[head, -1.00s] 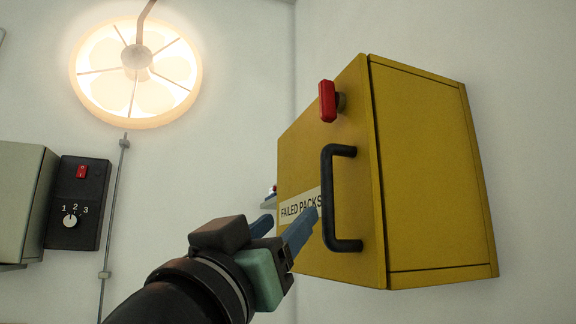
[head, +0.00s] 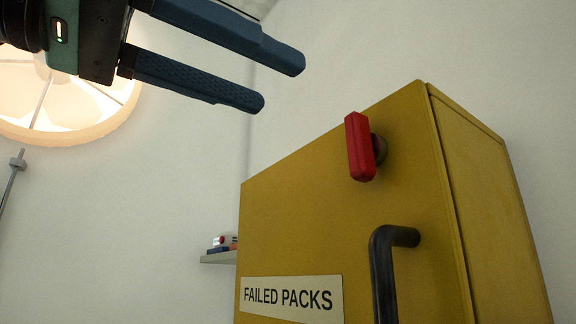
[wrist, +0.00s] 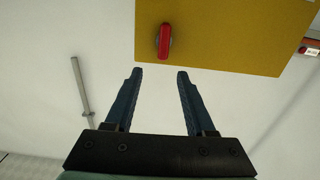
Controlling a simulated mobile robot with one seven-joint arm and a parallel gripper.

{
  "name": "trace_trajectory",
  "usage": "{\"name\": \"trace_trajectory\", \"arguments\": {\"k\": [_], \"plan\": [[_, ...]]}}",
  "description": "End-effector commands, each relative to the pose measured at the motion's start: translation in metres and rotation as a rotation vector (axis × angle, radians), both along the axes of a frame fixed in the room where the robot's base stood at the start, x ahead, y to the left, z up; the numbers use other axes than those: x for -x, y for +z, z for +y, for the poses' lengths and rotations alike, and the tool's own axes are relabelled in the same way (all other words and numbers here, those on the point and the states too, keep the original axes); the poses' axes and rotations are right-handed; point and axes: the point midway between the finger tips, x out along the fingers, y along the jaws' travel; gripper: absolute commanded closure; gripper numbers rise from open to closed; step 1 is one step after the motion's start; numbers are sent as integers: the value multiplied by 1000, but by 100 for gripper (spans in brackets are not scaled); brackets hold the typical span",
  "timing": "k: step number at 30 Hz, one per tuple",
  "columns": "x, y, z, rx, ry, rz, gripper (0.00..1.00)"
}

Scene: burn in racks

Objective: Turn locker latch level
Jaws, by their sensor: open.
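The yellow locker (head: 310,215) labelled FAILED PACKS fills the right of the head view. Its red latch (head: 360,147) stands near-vertical on the upper part of the door, on a dark round pivot. The latch also shows upright in the wrist view (wrist: 164,42), on the yellow door (wrist: 225,40). My gripper (head: 284,82) is at the upper left of the head view, apart from the latch. Its two blue fingers are spread with nothing between them. In the wrist view the gripper (wrist: 159,72) has the latch just beyond its fingertips, roughly centred between them.
A black door handle (head: 388,270) sticks out below the latch. A small shelf (head: 218,257) with small items is beside the locker's left edge. A round glowing lamp (head: 70,118) is on the wall behind my gripper.

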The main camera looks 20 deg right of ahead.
Motion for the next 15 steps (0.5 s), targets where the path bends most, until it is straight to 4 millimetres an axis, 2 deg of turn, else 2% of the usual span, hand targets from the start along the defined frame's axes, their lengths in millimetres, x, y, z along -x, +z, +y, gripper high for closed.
{"name": "trace_trajectory", "arguments": {"k": [3,9,15], "plan": [[-10,3,-25,-1,-2,3,45],[-24,4,-63,0,0,2,45],[-33,3,-88,2,1,3,45]]}}
